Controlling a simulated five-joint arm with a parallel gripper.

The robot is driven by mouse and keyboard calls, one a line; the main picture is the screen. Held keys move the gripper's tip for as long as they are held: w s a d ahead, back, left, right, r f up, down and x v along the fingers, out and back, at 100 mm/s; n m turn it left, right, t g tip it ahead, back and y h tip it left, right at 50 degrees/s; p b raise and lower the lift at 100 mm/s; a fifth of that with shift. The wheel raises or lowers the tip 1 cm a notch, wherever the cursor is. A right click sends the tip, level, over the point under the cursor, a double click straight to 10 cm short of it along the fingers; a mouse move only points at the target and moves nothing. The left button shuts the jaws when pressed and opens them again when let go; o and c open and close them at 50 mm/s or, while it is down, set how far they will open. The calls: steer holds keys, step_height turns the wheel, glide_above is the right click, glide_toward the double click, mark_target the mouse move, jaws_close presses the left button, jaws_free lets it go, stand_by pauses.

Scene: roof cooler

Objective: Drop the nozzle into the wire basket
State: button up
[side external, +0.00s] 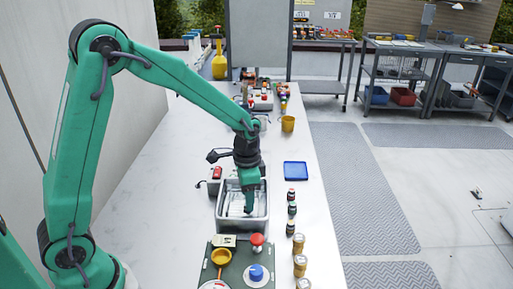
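My gripper (249,207) points down inside the outline of a silver rectangular container (224,222) on the white counter. Its fingers are small and seen from the side, so I cannot tell whether they are open or shut, or whether they hold anything. The container has a pale, streaked inside that may be wire; I cannot tell for sure that it is the wire basket. I cannot make out the nozzle; it may be hidden by my gripper or too small to recognise.
A blue tray (295,171) lies right of the container. Several small bottles (291,209) and jars (299,265) line the counter's right edge. A dark green board (234,272) with an orange cup (221,256) is in front. A yellow cup (288,124) stands farther back.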

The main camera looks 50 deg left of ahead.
steer(key=shift+r, duration=0.1)
step_height(320, 180, up, 8)
stand_by(0.9)
steer(key=s+a+r+n+t, duration=0.1)
steer(key=s+r+n+t, duration=0.1)
steer(key=s, duration=0.7)
steer(key=s+a+r+n+t, duration=0.1)
steer(key=s+r+n+t, duration=0.2)
steer(key=s+r, duration=0.4)
steer(key=s+n, duration=0.1)
steer(key=s, duration=0.1)
steer(key=shift+s+a+t, duration=0.25)
steer(key=shift+s+t, duration=0.05)
